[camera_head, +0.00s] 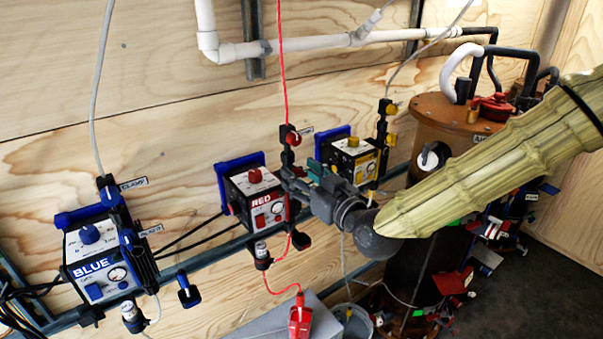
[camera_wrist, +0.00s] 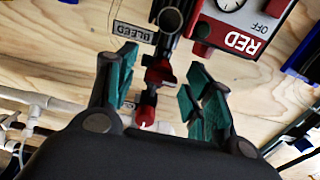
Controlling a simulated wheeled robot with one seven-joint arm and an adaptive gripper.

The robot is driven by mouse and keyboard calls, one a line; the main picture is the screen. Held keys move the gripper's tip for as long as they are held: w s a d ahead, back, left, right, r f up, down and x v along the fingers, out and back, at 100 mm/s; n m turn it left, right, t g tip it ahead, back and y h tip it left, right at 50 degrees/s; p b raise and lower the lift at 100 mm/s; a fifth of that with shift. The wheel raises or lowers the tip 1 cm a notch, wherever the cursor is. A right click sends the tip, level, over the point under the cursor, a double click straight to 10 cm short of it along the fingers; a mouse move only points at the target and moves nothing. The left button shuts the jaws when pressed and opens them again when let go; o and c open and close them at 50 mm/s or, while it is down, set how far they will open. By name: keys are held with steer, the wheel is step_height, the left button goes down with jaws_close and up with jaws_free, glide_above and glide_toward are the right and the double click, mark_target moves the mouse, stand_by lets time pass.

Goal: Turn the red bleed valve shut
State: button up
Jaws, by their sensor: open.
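The red box (camera_head: 258,195), labelled RED, is mounted on the wall rail; its face (camera_wrist: 240,30) shows upside down in the wrist view. The red bleed valve (camera_wrist: 158,74) is a small red piece on a black fitting, near the BLEED label (camera_wrist: 133,32). My gripper (camera_wrist: 163,82) is open, with green fingers on either side of the valve. I cannot tell whether a finger touches it. In the head view my gripper (camera_head: 300,177) is right of the red box and hides most of the valve.
A red round knob (camera_head: 291,138) on the red hose sits just above my gripper; it also shows in the wrist view (camera_wrist: 145,115). The yellow box (camera_head: 352,158) is close behind my gripper. The blue box (camera_head: 97,258) stands left, and a brown tank (camera_head: 436,112) right.

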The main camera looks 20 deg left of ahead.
steer(key=c, duration=1)
steer(key=shift+w+f+m+b, duration=0.15)
steer(key=shift+m+b, duration=0.25)
steer(key=shift+m, duration=0.2)
steer(key=shift+c, duration=0.2)
steer(key=shift+m+b, duration=0.3)
steer(key=shift+m, duration=0.6)
steer(key=o, duration=1)
steer(key=shift+o, duration=0.2)
